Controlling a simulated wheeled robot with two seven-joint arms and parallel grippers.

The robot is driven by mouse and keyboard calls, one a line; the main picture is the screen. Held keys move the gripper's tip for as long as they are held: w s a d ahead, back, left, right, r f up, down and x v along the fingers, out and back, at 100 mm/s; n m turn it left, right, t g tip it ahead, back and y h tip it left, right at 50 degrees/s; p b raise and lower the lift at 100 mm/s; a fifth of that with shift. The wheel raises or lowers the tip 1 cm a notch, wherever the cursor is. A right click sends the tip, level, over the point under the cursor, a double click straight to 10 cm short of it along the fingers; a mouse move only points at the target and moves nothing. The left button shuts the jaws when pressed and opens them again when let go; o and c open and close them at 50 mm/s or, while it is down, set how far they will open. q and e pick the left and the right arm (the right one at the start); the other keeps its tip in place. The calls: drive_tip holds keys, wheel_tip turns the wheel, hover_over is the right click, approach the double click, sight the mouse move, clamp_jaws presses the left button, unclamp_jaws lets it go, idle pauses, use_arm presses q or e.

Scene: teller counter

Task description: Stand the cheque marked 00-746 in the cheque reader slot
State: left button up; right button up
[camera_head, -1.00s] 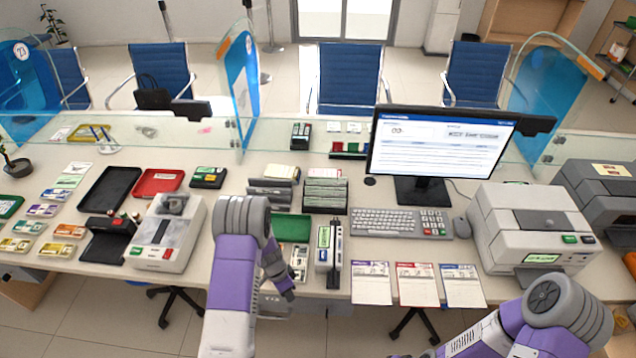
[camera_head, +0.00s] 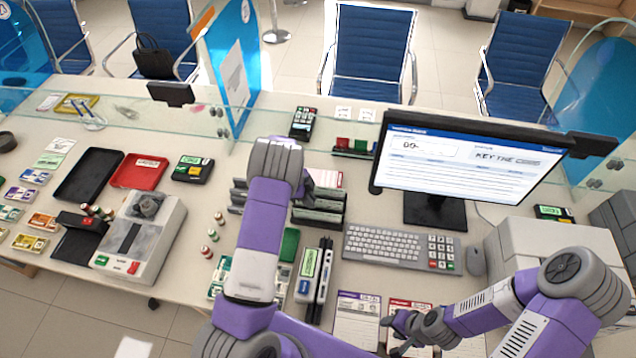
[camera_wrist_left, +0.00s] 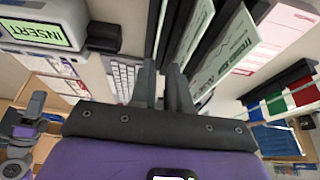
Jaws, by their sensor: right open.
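Light green cheques (camera_wrist_left: 195,30) stand between dark dividers of a rack; their numbers are not readable, so I cannot tell which is 00-746. The rack (camera_head: 318,212) stands left of the keyboard in the head view. My left gripper (camera_wrist_left: 161,66) is open, its two fingers a small gap apart, close to the rack's cheques. In the head view its fingers are mostly hidden behind my wrist. The cheque reader, a pale device with a green display (camera_head: 309,263), stands on the near side of the rack; its display reads INSERT (camera_wrist_left: 42,30). My right gripper (camera_head: 388,328) is open over the paper forms.
A keyboard (camera_head: 400,248) and monitor (camera_head: 470,160) stand right of the rack. Paper forms (camera_head: 357,315) lie at the near edge. A stamp stand (camera_head: 352,148) is behind the rack. A counting machine (camera_head: 140,238) and trays are at left.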

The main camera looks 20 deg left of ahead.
sight(317, 213)
use_arm(q)
drive_tip(key=shift+s+d+f, duration=0.1)
drive_tip(key=shift+d+f, duration=0.05)
drive_tip(key=shift+f, duration=0.15)
use_arm(e)
drive_tip(key=shift+s+r, duration=0.1)
drive_tip(key=shift+s, duration=0.05)
use_arm(q)
drive_tip(key=x, duration=0.6)
drive_tip(key=shift+s+d+f+p, duration=0.15)
drive_tip(key=shift+s+f+p, duration=0.05)
drive_tip(key=shift+p, duration=0.2)
use_arm(e)
drive_tip(key=shift+s+r, duration=0.25)
drive_tip(key=shift+r, duration=0.15)
use_arm(q)
drive_tip(key=shift+c, duration=1.3)
clamp_jaws()
wheel_tip(317, 213, up, 12)
drive_tip(key=p, duration=0.4)
drive_tip(key=shift+f+p, duration=0.2)
drive_tip(key=shift+p, duration=0.15)
use_arm(e)
drive_tip(key=shift+r, duration=2.3)
use_arm(q)
drive_tip(key=shift+o, duration=0.3)
unclamp_jaws()
clamp_jaws()
